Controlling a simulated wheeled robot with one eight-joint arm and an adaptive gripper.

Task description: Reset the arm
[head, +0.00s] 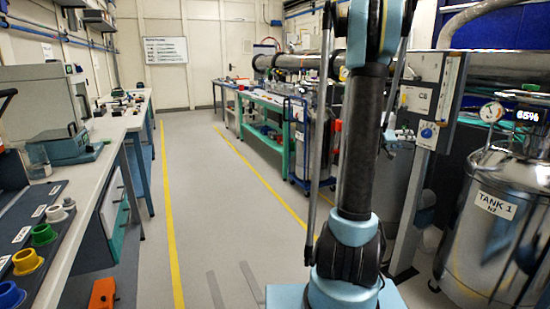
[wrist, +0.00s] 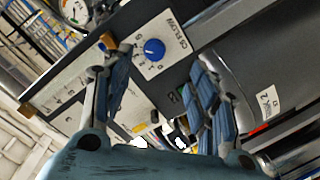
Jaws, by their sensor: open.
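My arm (head: 361,145) stands upright in the middle of the head view and hides part of what is behind it. My gripper (wrist: 158,88) is open in the wrist view, its two fingers apart with nothing between them. Beyond the fingertips is a flow panel (wrist: 175,22) with a blue knob (wrist: 154,49) and a number scale. The fingers are apart from the knob as far as I can tell. In the head view the blue knob (head: 427,133) sits low on the upright panel (head: 424,88), just right of my arm. The gripper is small and partly hidden there.
A steel tank (head: 494,225) labelled TANK 1 stands at the right. A bench (head: 112,128) with coloured cups and instruments runs along the left. A green cart (head: 262,128) stands farther back. The grey floor aisle (head: 200,190) between the yellow lines is clear.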

